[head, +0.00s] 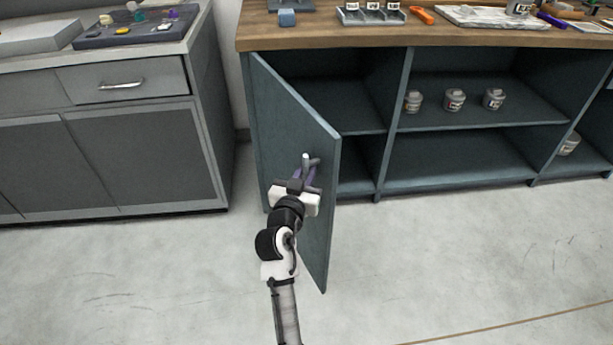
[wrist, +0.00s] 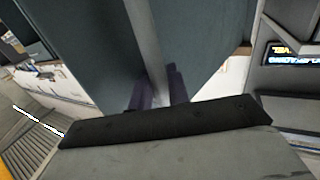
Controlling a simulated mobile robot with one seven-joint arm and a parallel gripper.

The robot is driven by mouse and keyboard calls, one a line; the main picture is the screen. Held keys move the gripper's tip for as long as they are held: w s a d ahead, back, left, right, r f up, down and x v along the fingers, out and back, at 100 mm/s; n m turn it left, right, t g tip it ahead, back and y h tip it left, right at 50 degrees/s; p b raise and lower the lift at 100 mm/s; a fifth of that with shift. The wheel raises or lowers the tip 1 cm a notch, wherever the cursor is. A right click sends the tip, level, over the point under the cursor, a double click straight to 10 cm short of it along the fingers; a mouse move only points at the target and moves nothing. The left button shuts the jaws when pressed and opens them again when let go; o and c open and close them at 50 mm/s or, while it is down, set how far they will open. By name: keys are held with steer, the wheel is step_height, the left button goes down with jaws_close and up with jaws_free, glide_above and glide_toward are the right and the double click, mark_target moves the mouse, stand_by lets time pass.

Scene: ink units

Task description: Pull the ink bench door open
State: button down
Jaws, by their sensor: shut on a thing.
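The ink bench door (head: 290,130) is a dark teal panel hinged at its left edge, and it stands partly open, swung out toward me. A grey bar handle (head: 306,160) sits near its free edge. My gripper (head: 308,173) is at the handle, with its purple fingers shut on it. In the wrist view the grey handle (wrist: 145,40) runs down between the purple fingers (wrist: 158,90), in front of the teal door (wrist: 75,40). The fingertips are partly hidden by the gripper body.
The bench's open shelves (head: 470,105) hold several small labelled jars. The wooden top (head: 330,37) carries trays and tools. A grey cabinet (head: 140,150) stands at left, with a floor gap between it and the bench. The pale floor (head: 430,260) in front is clear.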

steer(key=shift+a+r, duration=0.25)
steer(key=shift+a, duration=0.05)
steer(key=c, duration=1.4)
jaws_free()
steer(key=shift+f, duration=0.1)
steer(key=shift+d, duration=0.1)
steer(key=shift+f, duration=0.1)
steer(key=shift+s+d, duration=0.1)
